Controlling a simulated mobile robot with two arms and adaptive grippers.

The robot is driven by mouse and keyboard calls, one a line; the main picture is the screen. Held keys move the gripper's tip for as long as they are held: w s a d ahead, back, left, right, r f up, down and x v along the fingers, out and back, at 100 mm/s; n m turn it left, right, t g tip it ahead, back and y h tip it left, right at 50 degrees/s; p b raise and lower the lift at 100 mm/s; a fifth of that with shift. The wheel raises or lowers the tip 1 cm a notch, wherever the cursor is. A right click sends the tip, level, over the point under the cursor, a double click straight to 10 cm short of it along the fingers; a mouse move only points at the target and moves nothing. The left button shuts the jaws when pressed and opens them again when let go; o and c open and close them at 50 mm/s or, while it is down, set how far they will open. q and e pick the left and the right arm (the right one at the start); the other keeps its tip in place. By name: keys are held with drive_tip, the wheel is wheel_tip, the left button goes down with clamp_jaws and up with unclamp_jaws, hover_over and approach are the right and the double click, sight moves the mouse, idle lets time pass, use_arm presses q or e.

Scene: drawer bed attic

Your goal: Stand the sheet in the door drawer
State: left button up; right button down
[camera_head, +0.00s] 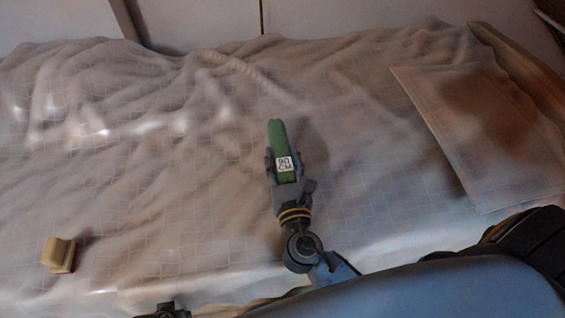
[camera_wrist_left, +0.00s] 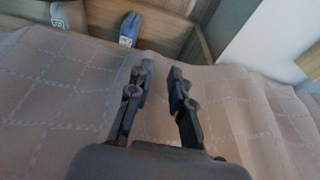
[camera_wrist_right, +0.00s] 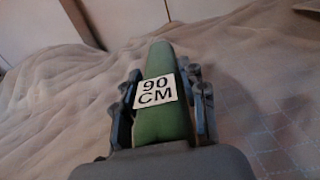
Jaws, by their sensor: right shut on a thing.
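The green folded sheet (camera_head: 276,134) has a white "90 CM" label. My right gripper (camera_head: 283,164) is shut on it and holds it over the bed; it also fills the middle of the right wrist view (camera_wrist_right: 160,67). My left gripper (camera_wrist_left: 158,78) is open and empty in the left wrist view, over pale checked cloth. Beyond it is a wooden drawer-like compartment (camera_wrist_left: 155,22). A blue folded piece (camera_wrist_left: 129,29) stands in it, and a beige labelled piece (camera_wrist_left: 69,14) shows at the far left. I cannot tell whether this is the door drawer.
The rumpled checked bedcover (camera_head: 150,170) fills most of the head view. A small beige block (camera_head: 58,254) sits on it at lower left. A flat pale pillow-like piece (camera_head: 485,125) lies at right. White panels rise behind. The cover's middle is clear.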

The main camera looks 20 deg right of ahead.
use_arm(q)
drive_tip(key=shift+w+r, duration=0.15)
drive_tip(key=shift+r, duration=0.55)
drive_tip(key=shift+w+r, duration=0.1)
drive_tip(key=shift+r, duration=0.55)
use_arm(e)
drive_tip(key=shift+f, duration=0.65)
use_arm(q)
drive_tip(key=shift+r, duration=0.1)
use_arm(e)
drive_tip(key=shift+f, duration=0.1)
drive_tip(key=c, duration=0.7)
unclamp_jaws()
drive_tip(key=shift+c, duration=0.2)
use_arm(q)
drive_tip(key=shift+r, duration=0.15)
use_arm(e)
drive_tip(key=shift+s, duration=0.1)
